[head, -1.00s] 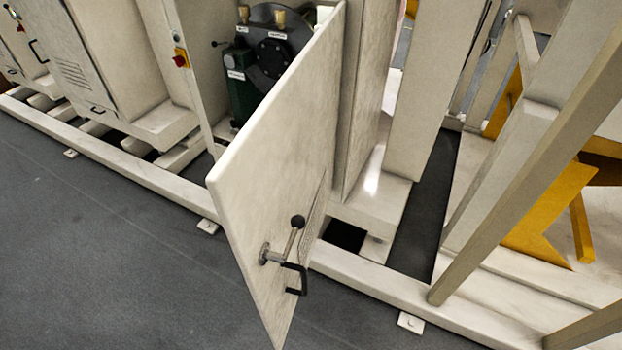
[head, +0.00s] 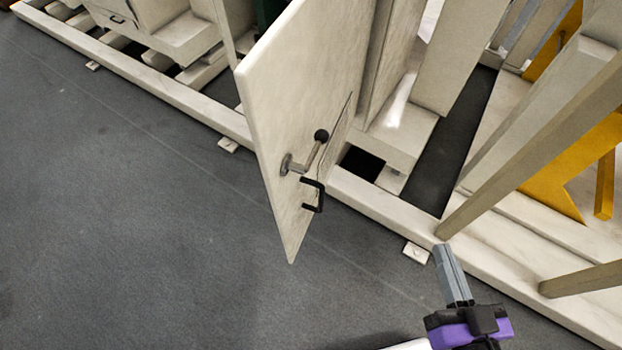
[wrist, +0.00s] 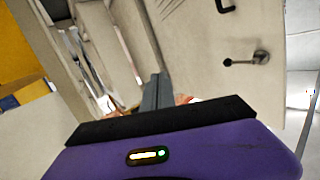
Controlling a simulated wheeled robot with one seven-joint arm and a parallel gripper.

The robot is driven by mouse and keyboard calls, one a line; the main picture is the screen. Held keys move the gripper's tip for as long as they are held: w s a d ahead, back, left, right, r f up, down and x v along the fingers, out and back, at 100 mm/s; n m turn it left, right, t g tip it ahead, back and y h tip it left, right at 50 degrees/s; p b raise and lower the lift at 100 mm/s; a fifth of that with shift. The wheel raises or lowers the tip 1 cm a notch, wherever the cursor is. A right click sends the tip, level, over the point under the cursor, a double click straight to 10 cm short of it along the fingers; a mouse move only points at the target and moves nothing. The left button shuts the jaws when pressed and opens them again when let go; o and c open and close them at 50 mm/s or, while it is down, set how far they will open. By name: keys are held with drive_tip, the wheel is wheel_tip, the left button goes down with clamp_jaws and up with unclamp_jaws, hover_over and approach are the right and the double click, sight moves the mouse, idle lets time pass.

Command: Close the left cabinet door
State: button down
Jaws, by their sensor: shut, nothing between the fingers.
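The cabinet door (head: 305,105) is a cream panel that stands open, swung out over the grey floor. It carries a lever with a black knob (head: 321,136) and a black pull handle (head: 315,195) on the face toward me. My gripper (head: 443,250) is at the lower right in the head view, shut and empty, to the right of the door and apart from it. In the wrist view the gripper (wrist: 157,78) points up the picture, with the door (wrist: 215,60) to its right and the door lever (wrist: 247,58) showing.
A cream base rail (head: 372,203) runs along the floor below the cabinets. A slanted beam (head: 530,140) and a yellow panel (head: 570,165) stand to the right. The grey floor (head: 130,230) left of the door is clear.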

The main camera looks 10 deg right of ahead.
drive_tip(key=w+d+f+m+g+y, duration=0.3)
drive_tip(key=w+d+f+m+y, duration=0.1)
drive_tip(key=w+f+m, duration=1.05)
drive_tip(key=m+g+y, duration=0.3)
drive_tip(key=m+y, duration=0.4)
drive_tip(key=y, duration=0.6)
approach(294, 189)
drive_tip(key=x, duration=0.6)
drive_tip(key=shift+w+a+p, duration=0.15)
drive_tip(key=shift+a+p, duration=0.2)
drive_tip(key=shift+p, duration=0.05)
drive_tip(key=shift+w+a, duration=0.1)
drive_tip(key=shift+a, duration=0.05)
